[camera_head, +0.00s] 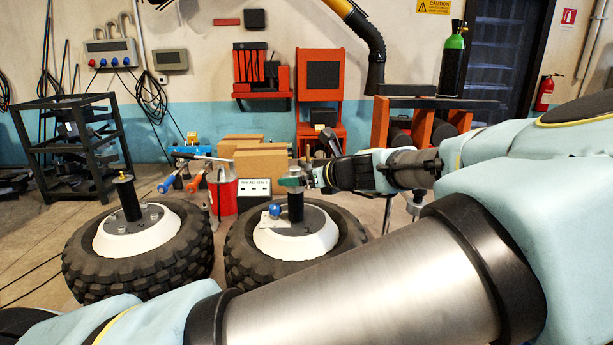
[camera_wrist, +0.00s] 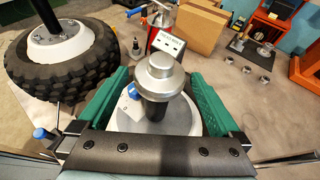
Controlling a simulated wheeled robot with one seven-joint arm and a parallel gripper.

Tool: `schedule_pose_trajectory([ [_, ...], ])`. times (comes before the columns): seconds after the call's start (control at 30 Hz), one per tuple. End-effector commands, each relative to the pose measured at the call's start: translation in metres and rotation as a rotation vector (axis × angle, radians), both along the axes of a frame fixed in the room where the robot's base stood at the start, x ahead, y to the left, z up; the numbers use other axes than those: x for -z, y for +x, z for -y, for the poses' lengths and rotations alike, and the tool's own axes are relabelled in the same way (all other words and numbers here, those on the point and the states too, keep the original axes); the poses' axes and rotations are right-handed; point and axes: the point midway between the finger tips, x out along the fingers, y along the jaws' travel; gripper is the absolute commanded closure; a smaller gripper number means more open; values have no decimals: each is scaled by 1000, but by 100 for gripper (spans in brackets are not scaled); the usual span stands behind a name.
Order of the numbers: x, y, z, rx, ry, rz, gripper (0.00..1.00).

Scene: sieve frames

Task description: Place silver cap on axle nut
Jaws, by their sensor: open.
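A silver cap (camera_wrist: 160,75) with a stepped round top sits over the black axle (camera_wrist: 154,112) of the nearer wheel, and any nut beneath it is hidden. In the head view the cap (camera_head: 294,173) shows at the top of that axle (camera_head: 295,208). My gripper (camera_wrist: 158,98) is open, with one green finger on each side of the cap and axle. A gap shows between the cap and each finger. It also appears at the axle top in the head view (camera_head: 294,182). The left wheel's axle (camera_head: 130,202) carries a bare brass-coloured nut (camera_head: 123,178).
Two thick tyres, left (camera_head: 140,255) and right (camera_head: 300,250), lie flat on the floor. A blue-knobbed part (camera_head: 275,211) is on the right hub. Several small silver round pieces (camera_wrist: 246,70) lie on the floor. Cardboard boxes (camera_head: 262,165) and a red canister (camera_head: 223,195) stand behind.

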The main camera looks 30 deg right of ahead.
Motion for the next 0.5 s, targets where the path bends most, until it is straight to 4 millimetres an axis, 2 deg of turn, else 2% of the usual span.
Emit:
schedule_pose_trajectory([
  [0.13, -13, -1, 1, 2, -3, 1, 0],
  [0.37, -26, -48, 11, 8, -5, -2, 0],
  [0.4, -35, -49, 9, -1, 0, -7, 0],
  [0.5, -40, -58, 11, -3, 2, -8, 0],
])
